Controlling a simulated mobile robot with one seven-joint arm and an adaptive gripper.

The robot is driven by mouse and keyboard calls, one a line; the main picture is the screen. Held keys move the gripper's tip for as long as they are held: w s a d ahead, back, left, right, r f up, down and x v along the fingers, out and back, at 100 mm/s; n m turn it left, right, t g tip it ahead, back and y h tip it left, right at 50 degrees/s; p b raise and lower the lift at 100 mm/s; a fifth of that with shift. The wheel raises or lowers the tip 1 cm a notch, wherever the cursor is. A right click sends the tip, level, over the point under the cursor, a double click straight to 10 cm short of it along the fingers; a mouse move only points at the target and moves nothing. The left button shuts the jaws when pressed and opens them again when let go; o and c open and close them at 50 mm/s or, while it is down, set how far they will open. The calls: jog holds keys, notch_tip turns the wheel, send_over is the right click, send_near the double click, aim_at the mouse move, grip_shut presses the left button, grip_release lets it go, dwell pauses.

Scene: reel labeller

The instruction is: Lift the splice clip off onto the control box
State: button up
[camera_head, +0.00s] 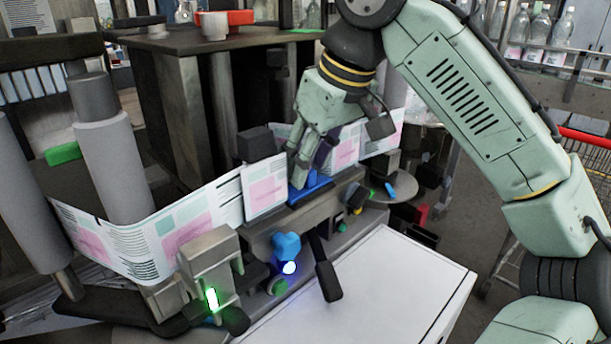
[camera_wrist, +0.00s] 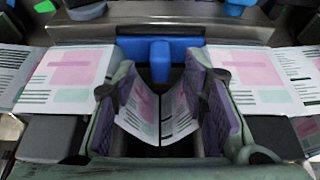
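The blue piece that looks like the splice clip (camera_head: 312,187) sits at the label web on the machine's middle block. In the wrist view the blue piece (camera_wrist: 160,62) lies just beyond my fingertips, its upright tab in the middle. My gripper (camera_head: 308,158) points down at it from above. In the wrist view my gripper (camera_wrist: 165,110) has its purple-padded fingers apart, with two bent label ends (camera_wrist: 142,108) and a dark seam between them. Neither pad clearly touches the clip. A flat white-topped box (camera_head: 370,290), possibly the control box, stands in front.
The printed label web (camera_head: 165,235) runs from grey rollers (camera_head: 112,155) at left past my gripper. A black lever (camera_head: 325,275) hangs over the white top's edge, beside a blue knob (camera_head: 287,245). Most of the white top is clear. Dark blocks flank the fingers.

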jog(key=shift+w+a+f, duration=0.15)
jog(key=shift+a+f, duration=0.05)
jog(key=shift+f, duration=0.35)
grip_shut()
